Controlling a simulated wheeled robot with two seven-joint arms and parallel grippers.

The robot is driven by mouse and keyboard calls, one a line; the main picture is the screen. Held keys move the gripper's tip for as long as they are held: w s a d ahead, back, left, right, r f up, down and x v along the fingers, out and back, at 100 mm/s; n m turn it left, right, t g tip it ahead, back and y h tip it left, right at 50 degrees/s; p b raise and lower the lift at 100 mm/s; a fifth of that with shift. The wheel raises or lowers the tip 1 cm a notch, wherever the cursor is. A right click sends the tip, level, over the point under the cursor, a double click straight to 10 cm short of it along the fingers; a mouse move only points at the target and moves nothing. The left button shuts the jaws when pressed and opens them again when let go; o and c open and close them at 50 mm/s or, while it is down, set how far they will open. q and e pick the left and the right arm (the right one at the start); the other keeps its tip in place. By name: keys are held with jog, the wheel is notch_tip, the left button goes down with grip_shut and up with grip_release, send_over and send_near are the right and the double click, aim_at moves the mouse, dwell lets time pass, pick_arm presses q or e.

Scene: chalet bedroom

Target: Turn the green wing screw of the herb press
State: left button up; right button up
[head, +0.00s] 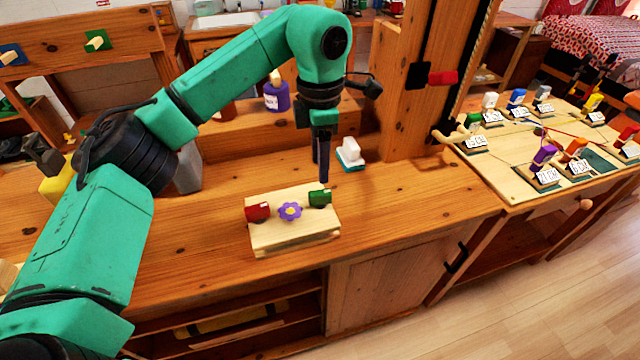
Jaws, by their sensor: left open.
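The herb press (292,238) is a pale wooden block lying on the wooden counter. A green wing screw (320,198) is at its right end and a red wing screw (257,212) at its left end. A purple flower-shaped piece (290,211) with a yellow centre sits between them. My left gripper (321,180) points down just above and behind the green wing screw, its fingers open. I cannot tell whether the fingertips touch the screw. My right gripper is not in view.
A white-and-teal object (350,153) stands close behind the press, to the right. A purple bottle (277,95) stands on a raised shelf behind. A wooden post (400,80) rises at the right. The counter (420,196) right of the press is clear.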

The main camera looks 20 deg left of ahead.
pick_arm(q)
notch_tip(320, 180, up, 6)
jog(key=shift+p, duration=0.3)
